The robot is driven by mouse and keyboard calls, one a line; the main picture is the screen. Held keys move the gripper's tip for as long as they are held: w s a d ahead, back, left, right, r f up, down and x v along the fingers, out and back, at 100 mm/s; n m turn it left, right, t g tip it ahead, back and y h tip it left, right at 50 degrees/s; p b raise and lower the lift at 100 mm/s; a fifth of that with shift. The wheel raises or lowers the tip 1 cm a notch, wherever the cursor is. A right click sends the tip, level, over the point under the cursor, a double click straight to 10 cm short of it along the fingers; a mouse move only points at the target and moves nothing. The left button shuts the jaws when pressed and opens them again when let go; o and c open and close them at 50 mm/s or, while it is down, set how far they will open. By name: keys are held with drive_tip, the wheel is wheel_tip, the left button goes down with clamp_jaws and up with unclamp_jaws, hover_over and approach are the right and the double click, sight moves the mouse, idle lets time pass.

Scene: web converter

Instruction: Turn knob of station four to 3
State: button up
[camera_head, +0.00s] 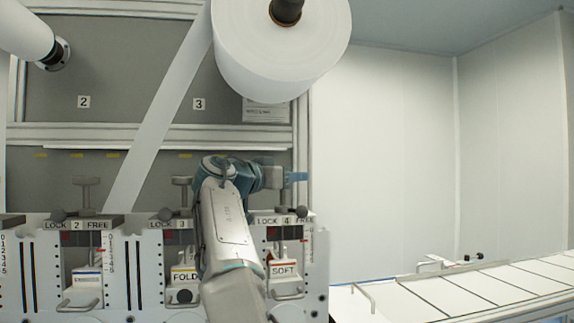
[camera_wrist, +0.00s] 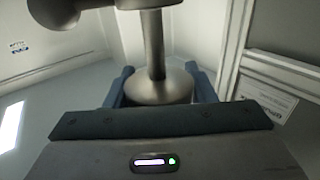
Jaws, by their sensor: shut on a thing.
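Station four's panel, marked LOCK 4 FREE (camera_head: 286,220), is at the lower right of the machine in the head view. My gripper (camera_head: 294,178) is above this panel, and my arm and gripper hide its knob there. In the wrist view, a grey metal knob (camera_wrist: 160,88) with a round flared end and a stem sits between the two blue fingers of my gripper (camera_wrist: 161,80). The fingers are shut on it from both sides. A small red mark (camera_head: 305,241) shows beside station four's window; its scale reading is too small to tell.
Similar knobs stand above station two (camera_head: 87,182) and station three (camera_head: 181,182). A large white roll (camera_head: 270,50) hangs above my arm, with its web running down left. A white conveyor (camera_head: 480,290) lies at lower right. Open room is right of the machine frame.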

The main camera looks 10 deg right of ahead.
drive_tip(key=m+g+h+p, duration=0.1)
drive_tip(key=m+g+p, duration=0.1)
drive_tip(key=g+p, duration=0.1)
drive_tip(key=shift+s+r+m+h+p, duration=0.1)
drive_tip(key=shift+m+h+p, duration=0.2)
drive_tip(key=shift+h+p, duration=0.1)
drive_tip(key=shift+d+m+g+p, duration=0.1)
drive_tip(key=shift+m+g+p, duration=0.2)
drive_tip(key=shift+g+p, duration=0.25)
drive_tip(key=shift+s+f+m+g+h, duration=0.2)
drive_tip(key=shift+m+g+h, duration=0.1)
drive_tip(key=shift+g, duration=0.25)
drive_tip(key=o, duration=1)
drive_tip(key=shift+w, duration=0.1)
drive_tip(key=shift+c, duration=0.2)
drive_tip(key=shift+r, duration=0.1)
